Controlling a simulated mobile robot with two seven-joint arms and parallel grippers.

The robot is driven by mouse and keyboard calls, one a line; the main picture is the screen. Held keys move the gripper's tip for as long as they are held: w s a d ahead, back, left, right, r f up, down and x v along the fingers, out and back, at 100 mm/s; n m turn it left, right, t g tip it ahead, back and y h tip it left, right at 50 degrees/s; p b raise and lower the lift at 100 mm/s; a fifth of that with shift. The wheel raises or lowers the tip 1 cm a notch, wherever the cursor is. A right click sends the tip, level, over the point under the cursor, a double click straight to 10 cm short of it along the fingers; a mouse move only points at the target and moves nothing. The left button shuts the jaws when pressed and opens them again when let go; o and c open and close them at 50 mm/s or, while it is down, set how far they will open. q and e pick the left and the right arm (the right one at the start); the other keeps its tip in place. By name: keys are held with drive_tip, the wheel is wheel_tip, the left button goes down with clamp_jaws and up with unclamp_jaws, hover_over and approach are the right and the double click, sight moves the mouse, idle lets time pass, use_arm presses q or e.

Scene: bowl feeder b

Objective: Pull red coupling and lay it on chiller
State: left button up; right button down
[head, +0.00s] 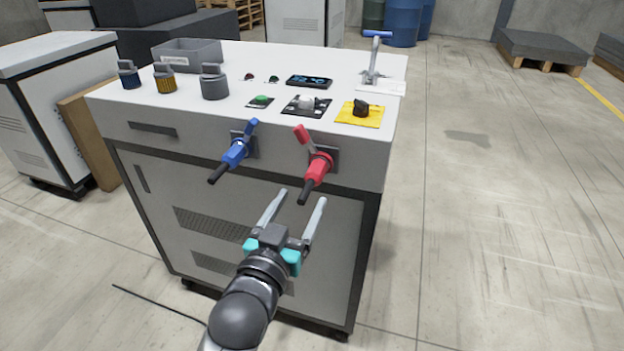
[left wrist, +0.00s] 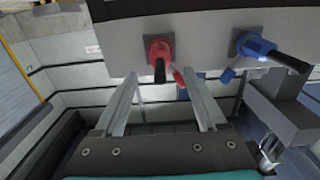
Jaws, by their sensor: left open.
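The red coupling (head: 316,172) is plugged into a socket on the front face of the chiller (head: 230,120), with its black tail pointing down and out. A red lever stands up beside it. In the left wrist view the red coupling (left wrist: 158,54) shows ahead, roughly between the fingertips. My left gripper (head: 303,200) is open and empty, in front of the chiller and just below the red coupling, apart from it in the head view. It also shows in the left wrist view (left wrist: 160,85). My right gripper is not in view.
A blue coupling (head: 233,155) sits in a socket just left of the red one; it also shows in the left wrist view (left wrist: 258,46). The chiller top holds a grey bin (head: 187,56), several caps, a yellow-plated switch (head: 360,114) and a tap-like valve (head: 374,60).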

sight(312, 180)
use_arm(q)
drive_tip(key=shift+w, duration=0.1)
drive_tip(key=shift+w+d+f+b, duration=0.1)
drive_tip(key=shift+w+d+b, duration=0.1)
drive_tip(key=shift+w+b, duration=0.25)
drive_tip(key=b+x, duration=0.2)
drive_tip(key=x, duration=0.2)
drive_tip(key=shift+x, duration=1.1)
drive_tip(key=shift+w+d, duration=0.15)
drive_tip(key=shift+w, duration=0.45)
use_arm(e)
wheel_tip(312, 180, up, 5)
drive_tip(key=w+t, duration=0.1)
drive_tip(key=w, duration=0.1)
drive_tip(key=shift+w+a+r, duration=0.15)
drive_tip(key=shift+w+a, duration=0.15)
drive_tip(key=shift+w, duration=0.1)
use_arm(q)
drive_tip(key=shift+w+r, duration=0.1)
drive_tip(key=shift+r, duration=0.15)
drive_tip(key=shift+p, duration=0.9)
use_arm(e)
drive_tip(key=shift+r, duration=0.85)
use_arm(q)
drive_tip(key=shift+c, duration=0.3)
